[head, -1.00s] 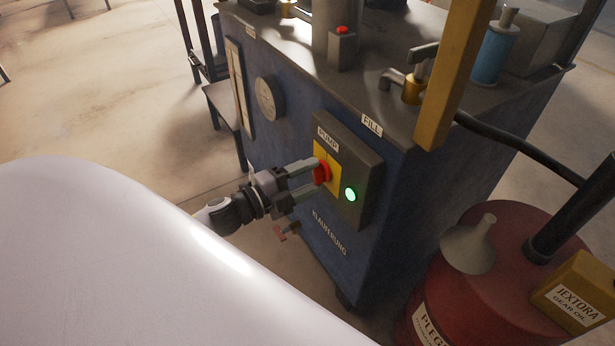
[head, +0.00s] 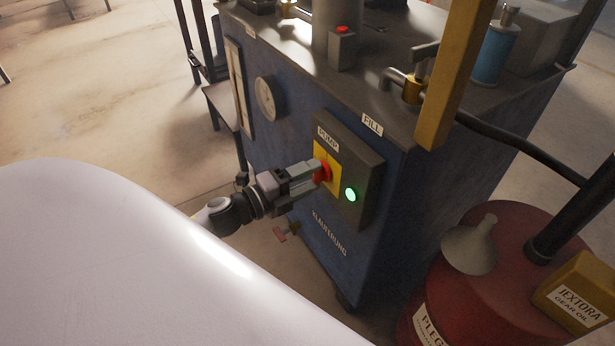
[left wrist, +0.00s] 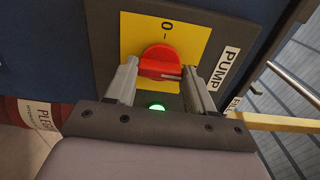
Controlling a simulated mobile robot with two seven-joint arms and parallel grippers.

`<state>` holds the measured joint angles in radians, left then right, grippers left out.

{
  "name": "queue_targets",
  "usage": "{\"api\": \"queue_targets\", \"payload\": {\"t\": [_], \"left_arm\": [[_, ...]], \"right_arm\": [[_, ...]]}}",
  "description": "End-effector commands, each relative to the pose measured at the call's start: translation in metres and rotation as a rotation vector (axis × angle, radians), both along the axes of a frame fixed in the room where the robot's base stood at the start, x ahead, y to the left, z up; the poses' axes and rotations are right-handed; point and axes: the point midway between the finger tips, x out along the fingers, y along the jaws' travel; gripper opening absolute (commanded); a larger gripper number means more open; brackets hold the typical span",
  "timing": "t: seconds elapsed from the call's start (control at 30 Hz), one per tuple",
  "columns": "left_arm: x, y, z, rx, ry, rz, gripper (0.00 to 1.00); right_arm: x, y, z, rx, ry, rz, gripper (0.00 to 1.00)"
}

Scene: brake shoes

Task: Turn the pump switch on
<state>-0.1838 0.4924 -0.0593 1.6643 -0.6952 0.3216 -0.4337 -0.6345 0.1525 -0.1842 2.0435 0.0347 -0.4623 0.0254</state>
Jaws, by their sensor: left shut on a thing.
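The pump switch is a red rotary knob (head: 322,172) on a yellow plate, on a dark box labelled PUMP on the blue machine's side. My left gripper (head: 316,170) is at the knob, its fingers shut on it. In the left wrist view, the red knob (left wrist: 160,62) sits between the two fingers (left wrist: 160,84), one on each side. A white line on the knob points right in that view, and a 0 mark shows on the plate. The green lamp (head: 350,194) beside the knob is lit. My right gripper is not in view.
The blue machine (head: 385,215) carries a gauge (head: 265,98), a tap and a blue cylinder. A yellow post (head: 455,75) stands in front at the right. A red drum (head: 480,290) with a funnel and gear oil can stands lower right. Open floor lies at left.

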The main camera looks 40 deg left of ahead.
Motion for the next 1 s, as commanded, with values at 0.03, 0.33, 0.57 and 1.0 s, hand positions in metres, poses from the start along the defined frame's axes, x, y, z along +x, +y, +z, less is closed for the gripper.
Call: {"api": "queue_targets", "payload": {"t": [0.03,0.33,0.57,1.0], "left_arm": [[0.000,0.000,-0.001,0.005,0.000,-0.001,0.23],[0.000,0.000,-0.001,0.004,0.001,0.000,0.79],[-0.007,0.002,-0.001,0.002,0.002,0.000,0.79],[-0.057,0.023,-0.001,0.002,0.003,0.000,0.79]], "right_arm": [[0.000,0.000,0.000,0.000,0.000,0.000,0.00],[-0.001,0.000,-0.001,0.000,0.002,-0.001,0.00],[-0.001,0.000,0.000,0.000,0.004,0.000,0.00],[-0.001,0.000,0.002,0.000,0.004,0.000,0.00]]}}
